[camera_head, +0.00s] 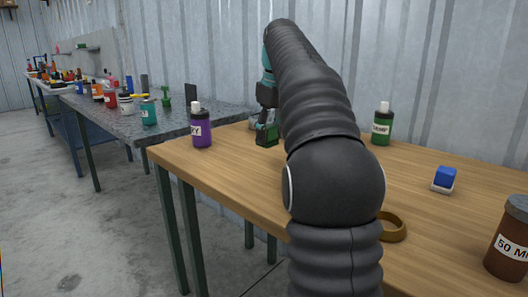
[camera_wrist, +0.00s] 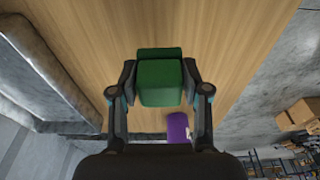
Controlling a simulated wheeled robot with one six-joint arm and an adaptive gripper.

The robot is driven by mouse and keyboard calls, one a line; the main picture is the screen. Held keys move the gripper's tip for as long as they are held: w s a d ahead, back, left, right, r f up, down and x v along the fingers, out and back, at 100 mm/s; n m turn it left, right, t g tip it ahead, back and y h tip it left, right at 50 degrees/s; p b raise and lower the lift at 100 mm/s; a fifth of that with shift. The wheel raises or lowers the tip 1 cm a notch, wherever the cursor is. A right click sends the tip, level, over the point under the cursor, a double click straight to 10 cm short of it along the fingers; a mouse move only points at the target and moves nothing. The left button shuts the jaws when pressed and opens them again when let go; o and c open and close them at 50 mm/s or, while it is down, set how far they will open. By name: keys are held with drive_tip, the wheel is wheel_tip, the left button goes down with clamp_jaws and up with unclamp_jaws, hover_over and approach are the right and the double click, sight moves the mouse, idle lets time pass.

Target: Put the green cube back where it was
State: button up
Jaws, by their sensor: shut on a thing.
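The green cube (camera_wrist: 160,85) is between the two fingers of my gripper (camera_wrist: 159,80) in the wrist view, and the gripper is shut on it. In the head view my gripper (camera_head: 266,122) points down over the far left part of the wooden table (camera_head: 225,165). The green cube (camera_head: 266,136) shows dark green at its fingertips, partly hidden. I cannot tell whether the cube touches the tabletop or hangs just above it.
A purple bottle (camera_head: 201,128) stands left of the gripper, and it also shows in the wrist view (camera_wrist: 178,128). A green bottle (camera_head: 381,125), a blue cube on a white base (camera_head: 444,178), a brown ring (camera_head: 392,227) and a brown jar (camera_head: 510,242) stand to the right.

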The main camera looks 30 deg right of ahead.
sight(264, 163)
drive_tip(key=shift+w+a+f, duration=0.45)
drive_tip(key=shift+a, duration=0.05)
drive_tip(key=shift+f+b, duration=0.65)
drive_tip(key=shift+f, duration=1.3)
drive_tip(key=shift+f, duration=0.15)
drive_tip(key=o, duration=1.3)
drive_tip(key=r, duration=0.4)
drive_tip(key=s+r+p, duration=0.1)
drive_tip(key=r, duration=0.3)
drive_tip(key=r+p, duration=0.1)
drive_tip(key=r, duration=0.3)
drive_tip(key=shift+s+d+r, duration=0.1)
drive_tip(key=shift+s+d, duration=0.25)
drive_tip(key=shift+s, duration=0.05)
